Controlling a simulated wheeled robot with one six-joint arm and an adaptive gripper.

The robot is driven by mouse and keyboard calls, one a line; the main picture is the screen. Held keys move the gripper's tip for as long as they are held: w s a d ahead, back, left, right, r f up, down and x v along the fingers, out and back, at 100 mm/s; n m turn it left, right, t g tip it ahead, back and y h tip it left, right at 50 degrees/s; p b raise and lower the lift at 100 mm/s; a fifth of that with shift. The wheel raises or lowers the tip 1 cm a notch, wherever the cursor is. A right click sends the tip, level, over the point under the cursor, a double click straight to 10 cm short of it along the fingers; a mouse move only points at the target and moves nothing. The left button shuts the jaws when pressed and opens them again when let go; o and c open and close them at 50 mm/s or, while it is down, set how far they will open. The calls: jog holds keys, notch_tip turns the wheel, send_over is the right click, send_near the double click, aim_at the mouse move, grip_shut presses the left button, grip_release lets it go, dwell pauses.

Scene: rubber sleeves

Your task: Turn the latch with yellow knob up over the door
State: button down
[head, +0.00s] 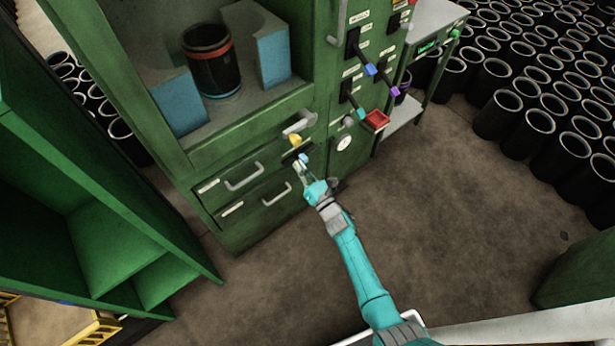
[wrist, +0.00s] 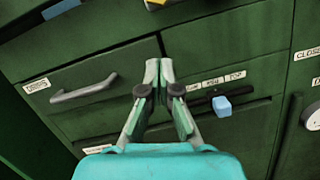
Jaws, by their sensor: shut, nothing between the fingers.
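The yellow knob (head: 295,140) of the latch sits on the green cabinet front, just below a grey handle (head: 298,122). In the wrist view only a sliver of the yellow knob (wrist: 155,4) shows at the top edge, and the latch's bar cannot be made out. My gripper (head: 301,170) is shut and empty, below the yellow knob in the head view and apart from it. In the wrist view its fingertips (wrist: 158,70) are together in front of the drawer fronts. I cannot tell which panel is the door the latch crosses.
A blue knob (wrist: 222,105) on a dark slot is close to the right of my gripper. Two drawers with grey handles (head: 244,177) are at the left. An open compartment above holds a black pot (head: 209,60) and blue blocks (head: 180,100). Bare floor (head: 430,210) lies right.

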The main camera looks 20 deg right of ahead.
jog(key=shift+w+d+r, duration=0.1)
jog(key=shift+w+r, duration=0.35)
jog(key=shift+r, duration=0.3)
jog(key=shift+w+d+r, duration=0.1)
jog(key=shift+w+r, duration=0.35)
jog(key=shift+r, duration=0.25)
jog(key=shift+w+r, duration=0.45)
jog(key=shift+r, duration=0.3)
jog(key=shift+a, duration=0.1)
